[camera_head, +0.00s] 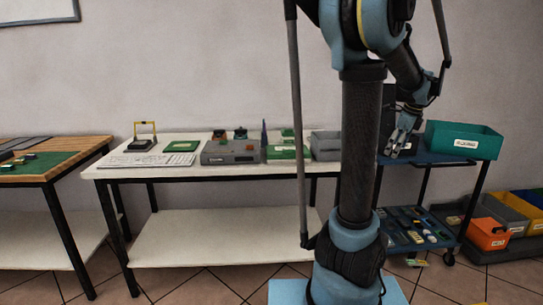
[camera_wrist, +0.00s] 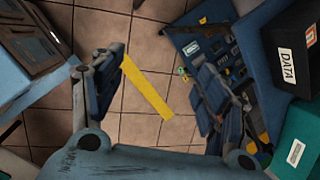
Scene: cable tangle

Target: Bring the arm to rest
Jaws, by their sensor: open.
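My gripper (camera_head: 401,138) hangs at the end of my bent arm, in front of or above the left part of the blue cart's top (camera_head: 437,158). I cannot tell its exact height there. In the wrist view my gripper (camera_wrist: 160,85) has its two dark fingers spread wide apart, with nothing between them but tiled floor and a yellow strip (camera_wrist: 146,86) well below. My arm's column hides part of the white table and the wall in the head view.
A teal bin (camera_head: 463,140) stands on the cart, right of my gripper. A black bin labelled DATA (camera_wrist: 290,45) shows in the wrist view. The cart's lower shelf (camera_head: 414,227) holds small parts. A white table (camera_head: 220,174) stands left; orange, grey and yellow bins stand right.

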